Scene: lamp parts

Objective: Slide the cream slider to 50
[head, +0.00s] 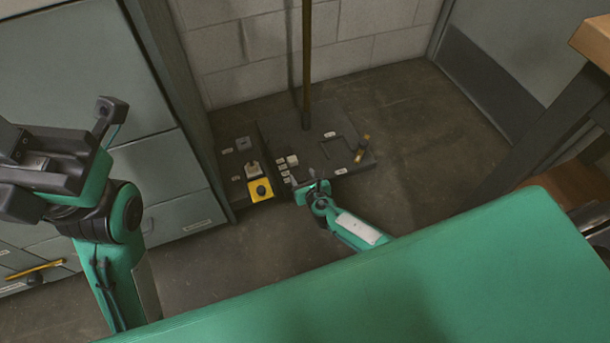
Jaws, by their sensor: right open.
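A dark control base (345,125) lies on the floor against the block wall. A small cream block (292,160), which looks like the slider, sits on its left part beside a column of small pale labels (284,173). The labels are too small to read, so I cannot tell its setting. My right gripper (317,186) is open, low over the front edge of the base, just right of and nearer than the cream block. Whether it touches anything is unclear. My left gripper (48,168) is raised at the far left, away from the base; its jaws do not show clearly.
A yellow box with a black button (261,190) and a pale switch (253,169) stand left of the slider. A brown pole (307,65) rises from the base. A brass piece (362,147) is at its right.

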